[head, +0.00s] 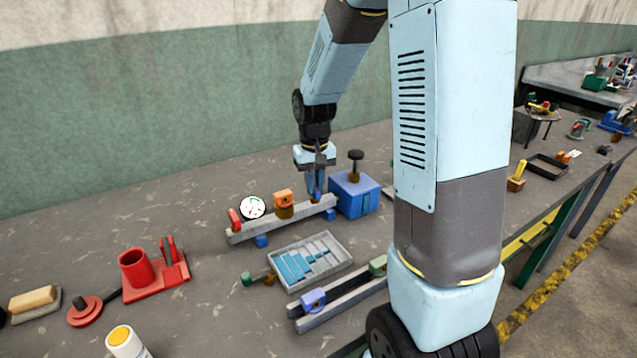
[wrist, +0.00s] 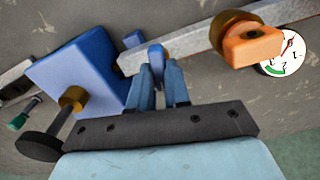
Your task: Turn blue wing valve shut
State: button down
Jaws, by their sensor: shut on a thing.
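The blue wing valve sits at the right end of a grey pipe bar (head: 262,222). In the wrist view the blue wing (wrist: 157,55) shows between my fingertips, mostly covered by them. My gripper (head: 316,190) points down at it from above; its blue fingers (wrist: 159,70) are closed on the wing. The fingers and the wing are close in colour, so the wing's exact angle is hard to tell. An orange wing valve (head: 284,198) on a brass body stands further left on the same bar; it also shows in the wrist view (wrist: 252,46).
A blue box (head: 365,195) with a black knob (head: 356,155) stands just right of my gripper. A white dial gauge (head: 252,207) and a red handle (head: 235,219) are at the bar's left. A grey tray (head: 341,247) lies in front. Bench room is free behind the bar.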

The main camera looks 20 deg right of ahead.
aim_at(315, 187)
jog(key=shift+a+n, duration=0.1)
jog(key=shift+n, duration=0.9)
jog(key=shift+s, duration=0.1)
jog(key=c, duration=1.1)
grip_release()
notch_tip(315, 187, up, 14)
jog(key=shift+f, duration=0.2)
jog(key=shift+r, duration=0.1)
